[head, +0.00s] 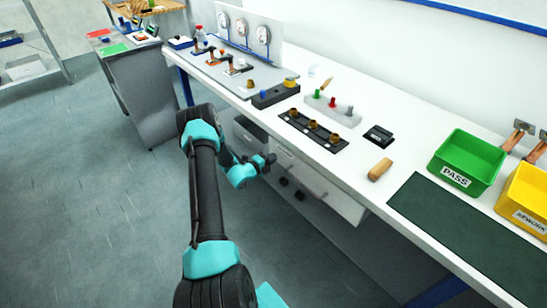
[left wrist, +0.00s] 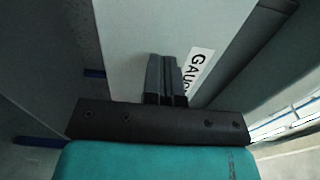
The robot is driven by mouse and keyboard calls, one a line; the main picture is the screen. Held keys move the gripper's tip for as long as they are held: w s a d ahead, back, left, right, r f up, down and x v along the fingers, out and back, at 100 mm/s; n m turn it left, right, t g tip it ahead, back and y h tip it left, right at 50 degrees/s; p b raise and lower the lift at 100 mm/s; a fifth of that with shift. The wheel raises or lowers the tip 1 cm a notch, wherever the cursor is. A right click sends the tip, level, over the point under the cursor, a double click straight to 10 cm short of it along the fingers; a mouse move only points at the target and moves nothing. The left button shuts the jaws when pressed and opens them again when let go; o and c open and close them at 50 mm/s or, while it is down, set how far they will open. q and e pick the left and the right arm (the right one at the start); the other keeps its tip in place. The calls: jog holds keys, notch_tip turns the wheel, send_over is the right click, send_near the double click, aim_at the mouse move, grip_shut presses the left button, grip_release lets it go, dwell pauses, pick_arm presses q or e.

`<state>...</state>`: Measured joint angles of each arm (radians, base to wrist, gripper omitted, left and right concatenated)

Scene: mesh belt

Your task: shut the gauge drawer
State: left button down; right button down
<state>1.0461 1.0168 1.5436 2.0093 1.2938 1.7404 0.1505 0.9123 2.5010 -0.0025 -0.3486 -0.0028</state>
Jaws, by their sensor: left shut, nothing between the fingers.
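The gauge drawer has a pale front panel (head: 335,195) under the front edge of the workbench. In the left wrist view a white label with the letters "GAU" is on the pale panel (left wrist: 135,45), partly cut off from sight by my fingers. My left gripper (head: 270,160) is at the left end of this front, near the label. Its fingers (left wrist: 166,78) are shut with nothing between them and point at the panel. I cannot tell whether they touch it. How far the drawer stands out is unclear. My right gripper is not in view.
The white workbench top (head: 350,160) overhangs the drawers. On it are a black socket block (head: 313,130), a wooden piece (head: 380,169), a green PASS bin (head: 465,160) and a yellow REWORK bin (head: 525,200). Open floor (head: 90,200) lies to the left.

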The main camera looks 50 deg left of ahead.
pick_arm(q)
jog(key=s, duration=1.2)
jog(key=shift+s, duration=0.15)
jog(key=shift+a, duration=0.15)
